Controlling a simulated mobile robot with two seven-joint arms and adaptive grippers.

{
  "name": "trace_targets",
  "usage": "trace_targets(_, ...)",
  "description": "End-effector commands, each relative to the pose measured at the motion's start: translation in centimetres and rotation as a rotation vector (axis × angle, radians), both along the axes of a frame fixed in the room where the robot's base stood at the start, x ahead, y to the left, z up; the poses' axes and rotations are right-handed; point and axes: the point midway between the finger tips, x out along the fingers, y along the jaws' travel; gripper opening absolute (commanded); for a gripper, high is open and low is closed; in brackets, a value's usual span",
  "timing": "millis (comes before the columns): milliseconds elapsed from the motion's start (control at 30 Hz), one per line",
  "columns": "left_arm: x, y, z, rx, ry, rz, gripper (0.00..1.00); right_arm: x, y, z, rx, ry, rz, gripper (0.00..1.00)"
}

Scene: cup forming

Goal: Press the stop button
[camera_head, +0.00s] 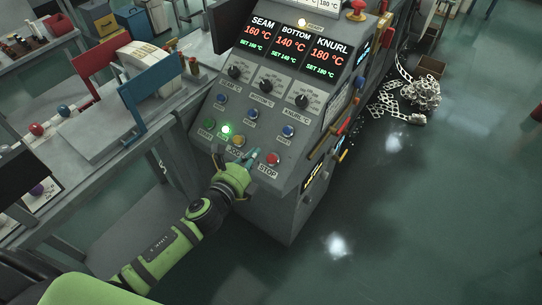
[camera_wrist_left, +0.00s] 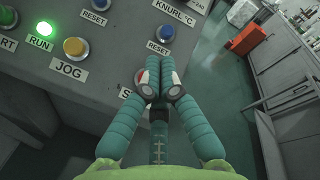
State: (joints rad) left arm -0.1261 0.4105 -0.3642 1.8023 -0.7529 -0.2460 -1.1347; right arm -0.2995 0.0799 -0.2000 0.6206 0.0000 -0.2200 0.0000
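The red stop button (camera_head: 273,159) is on the lower right of the grey control panel (camera_head: 215,105), above a STOP label (camera_head: 268,172). My left gripper (camera_head: 254,155) is just left of the button in the head view, its teal fingers pointing at the panel. In the left wrist view the fingertips (camera_wrist_left: 154,85) are together with nothing seen between them. They cover most of the stop button (camera_wrist_left: 140,76) and its label, with only a red sliver showing. I cannot tell whether they touch it. My right gripper is not in view.
A lit green RUN button (camera_head: 225,129) and a yellow JOG button (camera_head: 239,141) lie left of the stop button. Blue RESET buttons (camera_head: 288,131) sit above. A red mushroom button (camera_head: 357,8) tops the machine. Open floor (camera_head: 400,220) lies to the right.

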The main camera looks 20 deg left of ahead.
Motion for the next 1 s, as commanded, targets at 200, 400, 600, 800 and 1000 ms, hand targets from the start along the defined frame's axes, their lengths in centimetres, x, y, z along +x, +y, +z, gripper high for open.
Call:
trace_targets(200,0.2,0.0,-0.4,-0.002,0.001,0.001,0.00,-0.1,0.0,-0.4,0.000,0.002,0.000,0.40)
trace_targets(400,1.3,-0.4,-2.3,-0.005,0.001,0.002,0.00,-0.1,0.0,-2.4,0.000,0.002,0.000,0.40)
trace_targets(600,2.9,-1.0,-4.8,-0.004,0.000,0.001,0.00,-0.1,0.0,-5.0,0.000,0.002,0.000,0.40)
trace_targets(800,4.1,-1.5,-6.5,-0.004,0.002,0.001,0.00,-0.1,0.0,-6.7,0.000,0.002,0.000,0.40)
trace_targets(1000,4.8,-1.7,-7.2,-0.004,0.001,0.001,0.00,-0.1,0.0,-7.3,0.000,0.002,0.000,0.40)
